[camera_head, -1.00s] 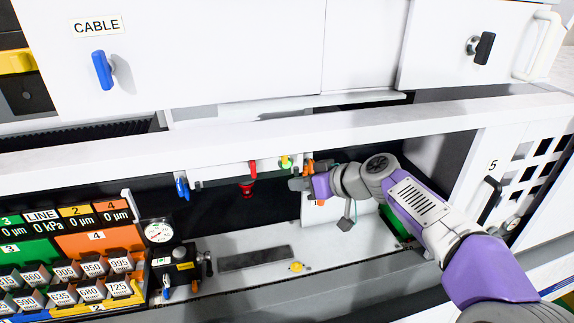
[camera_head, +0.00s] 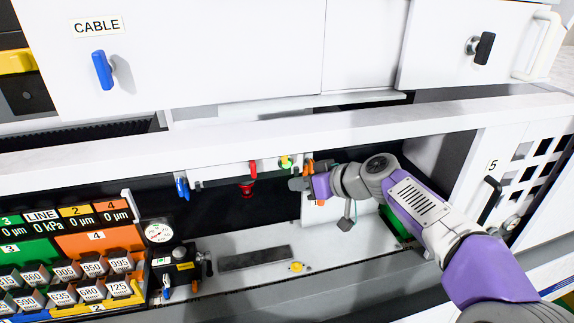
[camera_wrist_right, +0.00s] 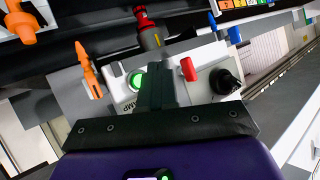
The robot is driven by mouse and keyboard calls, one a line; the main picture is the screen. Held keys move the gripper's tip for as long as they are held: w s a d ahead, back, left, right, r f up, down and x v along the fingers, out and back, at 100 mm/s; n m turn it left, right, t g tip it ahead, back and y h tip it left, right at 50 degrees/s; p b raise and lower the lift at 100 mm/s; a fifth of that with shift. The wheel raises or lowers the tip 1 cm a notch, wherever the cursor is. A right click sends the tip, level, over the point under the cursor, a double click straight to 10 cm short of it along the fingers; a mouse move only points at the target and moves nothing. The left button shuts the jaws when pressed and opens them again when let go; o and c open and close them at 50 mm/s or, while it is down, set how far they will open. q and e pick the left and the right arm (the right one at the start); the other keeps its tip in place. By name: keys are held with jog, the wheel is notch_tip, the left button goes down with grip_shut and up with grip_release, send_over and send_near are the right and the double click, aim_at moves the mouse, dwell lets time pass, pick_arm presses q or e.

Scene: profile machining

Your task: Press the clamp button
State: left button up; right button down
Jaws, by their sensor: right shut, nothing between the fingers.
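The clamp button is a round, green-lit button (camera_wrist_right: 135,80) on a pale panel in the right wrist view. A label ending in "MP" beside it is partly hidden by my fingers. In the head view a small green-yellow button (camera_head: 286,162) shows on the white bar. My right gripper (camera_head: 297,184) is shut and empty, just below and right of that button in the head view. In the right wrist view its closed fingers (camera_wrist_right: 158,72) overlap the button's right edge; I cannot tell whether they touch it. My left gripper is not in view.
Orange levers (camera_wrist_right: 90,70), a red lever (camera_wrist_right: 188,69) and a black knob (camera_wrist_right: 223,81) sit close around the fingers. A red-tipped fitting (camera_head: 246,188) hangs left along the bar. A gauge (camera_head: 158,231) and black block stand lower left. The shelf below is mostly clear.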

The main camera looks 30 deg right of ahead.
dwell(0.3)
jog(key=s, duration=0.2)
jog(key=s+a, duration=0.1)
jog(key=s, duration=0.1)
jog(key=shift+b, duration=0.4)
jog(key=w+d+p, duration=0.2)
jog(key=w+p, duration=0.2)
jog(key=w, duration=0.4)
jog(key=shift+w+p, duration=0.25)
jog(key=shift+p, duration=0.15)
jog(key=shift+w+d, duration=0.1)
dwell(1.8)
